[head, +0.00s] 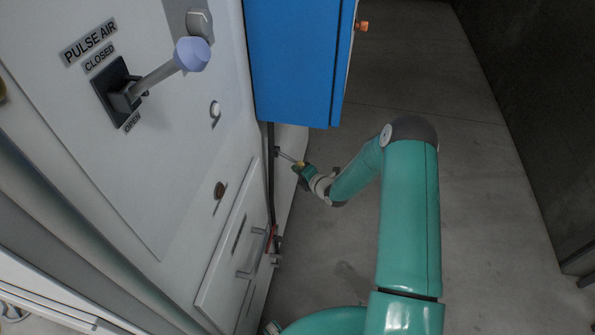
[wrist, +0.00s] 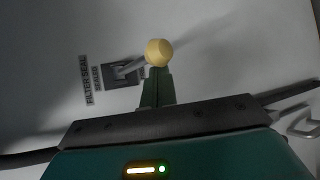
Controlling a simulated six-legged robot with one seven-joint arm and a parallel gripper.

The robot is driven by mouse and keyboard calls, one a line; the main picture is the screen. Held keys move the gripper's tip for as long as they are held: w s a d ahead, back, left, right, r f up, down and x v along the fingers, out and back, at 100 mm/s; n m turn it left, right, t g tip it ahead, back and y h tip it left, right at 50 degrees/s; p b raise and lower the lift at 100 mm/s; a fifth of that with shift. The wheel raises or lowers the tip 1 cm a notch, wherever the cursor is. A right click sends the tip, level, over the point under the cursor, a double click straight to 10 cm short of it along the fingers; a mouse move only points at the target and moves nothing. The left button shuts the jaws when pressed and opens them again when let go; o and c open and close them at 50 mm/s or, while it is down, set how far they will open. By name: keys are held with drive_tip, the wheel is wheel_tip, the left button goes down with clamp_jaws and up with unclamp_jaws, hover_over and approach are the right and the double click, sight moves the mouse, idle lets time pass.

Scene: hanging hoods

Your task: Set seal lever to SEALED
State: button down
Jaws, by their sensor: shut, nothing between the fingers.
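The seal lever shows in the wrist view as a short grey handle (wrist: 130,68) from a dark square base, ending in a round yellow knob (wrist: 158,52). A FILTER SEAL label with SEALED beside it (wrist: 90,80) is on the panel left of the base. The knob lies to the right of the base, on the side away from the SEALED label. My gripper (wrist: 157,75) is shut and empty, its fingertips just below the knob in the picture; I cannot tell whether they touch. In the head view my gripper (head: 300,169) is low beside the white cabinet, small and partly unclear.
A PULSE AIR lever with a pale blue knob (head: 192,54) sticks out from the white panel at the upper left. A blue box (head: 295,60) hangs above my gripper. A drawer with handles (head: 236,250) is lower down. Grey floor (head: 490,200) lies open to the right.

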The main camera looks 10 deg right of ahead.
sight(294, 161)
drive_tip(key=shift+r, duration=0.25)
drive_tip(key=shift+s+d+r+n+g+h, duration=0.1)
drive_tip(key=shift+d+r+n+g+h, duration=0.1)
drive_tip(key=shift+r+n+g+h, duration=0.5)
drive_tip(key=shift+d+r+n+g+h, duration=0.1)
drive_tip(key=shift+d+r+g+h, duration=0.1)
drive_tip(key=shift+r+h, duration=0.5)
drive_tip(key=shift+a+r+n+g+h, duration=0.1)
drive_tip(key=shift+r+n+g+h, duration=0.4)
drive_tip(key=shift+r, duration=0.45)
drive_tip(key=shift+d+r+n+g+h, duration=0.15)
drive_tip(key=shift+r+g+h, duration=0.15)
drive_tip(key=shift+r+h, duration=0.55)
drive_tip(key=shift+a+r+n+g+h, duration=0.15)
drive_tip(key=shift+r+n+g+h, duration=0.25)
drive_tip(key=shift+r, duration=0.7)
drive_tip(key=shift+f, duration=0.15)
